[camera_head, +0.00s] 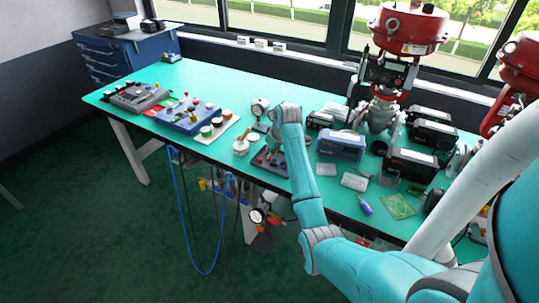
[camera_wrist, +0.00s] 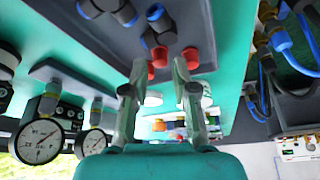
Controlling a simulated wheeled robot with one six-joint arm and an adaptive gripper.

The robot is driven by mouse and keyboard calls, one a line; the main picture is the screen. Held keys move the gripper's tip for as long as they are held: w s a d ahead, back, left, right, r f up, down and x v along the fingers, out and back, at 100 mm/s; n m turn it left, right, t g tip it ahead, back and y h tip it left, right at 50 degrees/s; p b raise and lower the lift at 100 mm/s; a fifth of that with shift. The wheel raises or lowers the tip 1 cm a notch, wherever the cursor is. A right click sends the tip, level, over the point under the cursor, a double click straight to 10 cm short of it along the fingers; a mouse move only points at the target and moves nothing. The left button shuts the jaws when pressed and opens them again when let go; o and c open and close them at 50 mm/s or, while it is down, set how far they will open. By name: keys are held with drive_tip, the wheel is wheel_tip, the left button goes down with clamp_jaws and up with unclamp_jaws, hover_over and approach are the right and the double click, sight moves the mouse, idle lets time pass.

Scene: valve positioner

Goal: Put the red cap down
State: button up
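Several red caps show in the wrist view on a dark grey tray (camera_wrist: 215,25). One red cap (camera_wrist: 160,57) lies beyond and between my fingertips, and another red cap (camera_wrist: 191,57) is just right of the right fingertip. A smaller red piece sits beside the first one, partly hidden by the left finger. My gripper (camera_wrist: 160,70) has its fingers spread, with a visible gap and nothing clearly pinched between them. In the head view my gripper (camera_head: 271,150) is low over the dark tray (camera_head: 262,166) at the table's front edge; the arm hides part of it.
Pressure gauges (camera_wrist: 38,140) stand at the left of the wrist view. Black fittings with blue rings (camera_wrist: 158,18) lie near the caps. In the head view, a blue box (camera_head: 341,145) and black boxes stand right of my arm. Colored-knob panels (camera_head: 190,118) sit left. Hoses (camera_head: 188,215) hang below.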

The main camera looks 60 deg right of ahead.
drive_tip(key=v, duration=1)
drive_tip(key=shift+r, duration=0.1)
